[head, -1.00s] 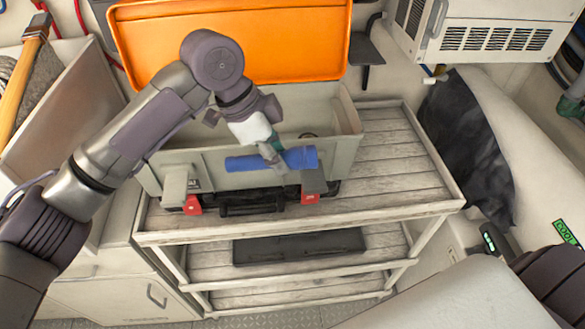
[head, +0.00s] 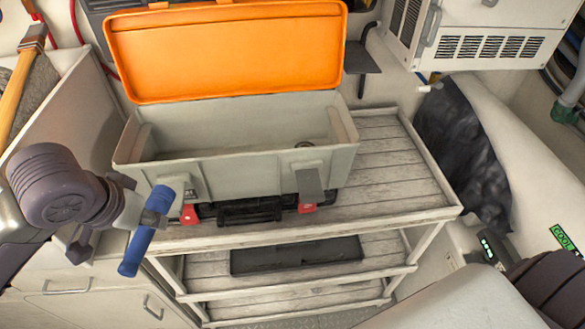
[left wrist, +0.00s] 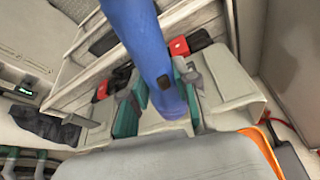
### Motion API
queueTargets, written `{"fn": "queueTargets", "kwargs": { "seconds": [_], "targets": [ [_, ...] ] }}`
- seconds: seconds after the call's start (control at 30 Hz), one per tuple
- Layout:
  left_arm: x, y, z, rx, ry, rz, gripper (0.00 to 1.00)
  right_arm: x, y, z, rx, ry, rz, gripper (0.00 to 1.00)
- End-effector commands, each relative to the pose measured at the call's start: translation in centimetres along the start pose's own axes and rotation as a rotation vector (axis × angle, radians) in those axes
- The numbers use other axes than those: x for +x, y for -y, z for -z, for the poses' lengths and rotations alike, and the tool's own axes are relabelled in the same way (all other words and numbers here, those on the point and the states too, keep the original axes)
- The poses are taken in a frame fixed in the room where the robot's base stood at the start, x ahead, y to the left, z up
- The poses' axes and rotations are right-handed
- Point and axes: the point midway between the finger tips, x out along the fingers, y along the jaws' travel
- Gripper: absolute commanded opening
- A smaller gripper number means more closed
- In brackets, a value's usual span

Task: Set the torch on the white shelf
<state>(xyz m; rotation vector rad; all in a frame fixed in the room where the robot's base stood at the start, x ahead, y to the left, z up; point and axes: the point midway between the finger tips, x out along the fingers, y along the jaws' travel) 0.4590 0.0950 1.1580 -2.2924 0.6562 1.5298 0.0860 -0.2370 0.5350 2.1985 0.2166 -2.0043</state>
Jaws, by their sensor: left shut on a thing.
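The torch is a blue cylinder (head: 136,252), held tilted in front of the left end of the shelf in the head view. My left gripper (head: 155,219) is shut around it near its upper end. In the left wrist view the torch (left wrist: 138,35) passes between the fingers of the left gripper (left wrist: 160,103). The white shelf (head: 400,170) is a whitewashed slatted wooden unit with several tiers. Its top tier is bare to the right of the toolbox. My right gripper does not show.
A grey toolbox (head: 240,173) with its orange lid (head: 228,52) open stands on the top tier. A dark flat case (head: 295,254) lies on the middle tier. A black bag (head: 465,150) is at the right, and a wood-handled tool (head: 22,75) at the left.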

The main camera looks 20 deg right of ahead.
Motion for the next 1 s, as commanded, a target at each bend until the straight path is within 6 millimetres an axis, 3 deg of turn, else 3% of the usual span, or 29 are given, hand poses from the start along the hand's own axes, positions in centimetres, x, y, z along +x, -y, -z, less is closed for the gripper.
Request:
{"fn": "queueTargets", "kwargs": {
  "seconds": [0.2, 0.47, 1.0],
  "targets": [
    [-0.2, 4.7, -3.0, -0.286, 0.002, 0.118, 0.0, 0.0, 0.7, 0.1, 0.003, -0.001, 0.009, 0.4],
    [-0.4, 8.5, -5.5, -0.53, 0.002, 0.218, 0.0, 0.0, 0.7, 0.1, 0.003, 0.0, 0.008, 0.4],
    [-0.6, 8.5, -5.2, -0.52, -0.003, 0.217, 0.0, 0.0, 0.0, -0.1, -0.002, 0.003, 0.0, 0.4]
  ]
}}
